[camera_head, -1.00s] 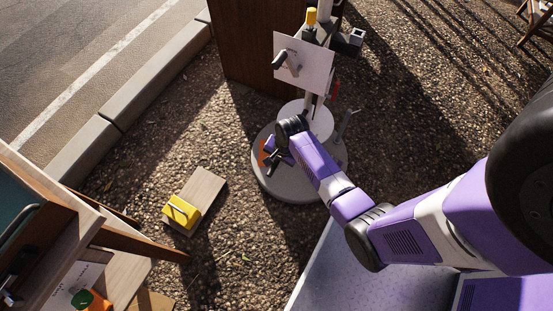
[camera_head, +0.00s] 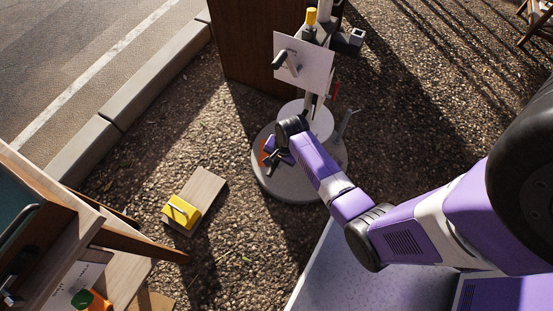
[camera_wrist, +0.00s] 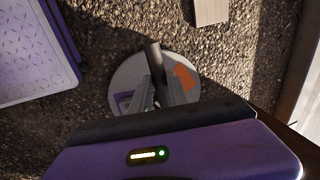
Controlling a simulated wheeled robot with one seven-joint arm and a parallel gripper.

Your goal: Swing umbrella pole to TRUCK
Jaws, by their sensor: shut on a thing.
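The umbrella pole (camera_head: 308,104) is pale and upright, rising from a round grey base (camera_head: 290,187) at the top middle of the head view. A white panel (camera_head: 316,68) with a dark handle and a yellow-topped knob (camera_head: 310,17) are by it higher up. My gripper (camera_head: 273,157) is over the left part of the base in the head view. In the wrist view, my gripper (camera_wrist: 155,92) is shut on a dark bar (camera_wrist: 154,56), with the base and its orange mark (camera_wrist: 185,77) below. How the bar joins the pole is hidden.
A brown wooden panel (camera_head: 250,45) stands behind the pole on the left. A board (camera_head: 209,184) with a yellow object (camera_head: 181,212) lies on the gravel. A wooden table (camera_head: 120,280) is at lower left, and a kerb (camera_head: 85,155) runs beyond.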

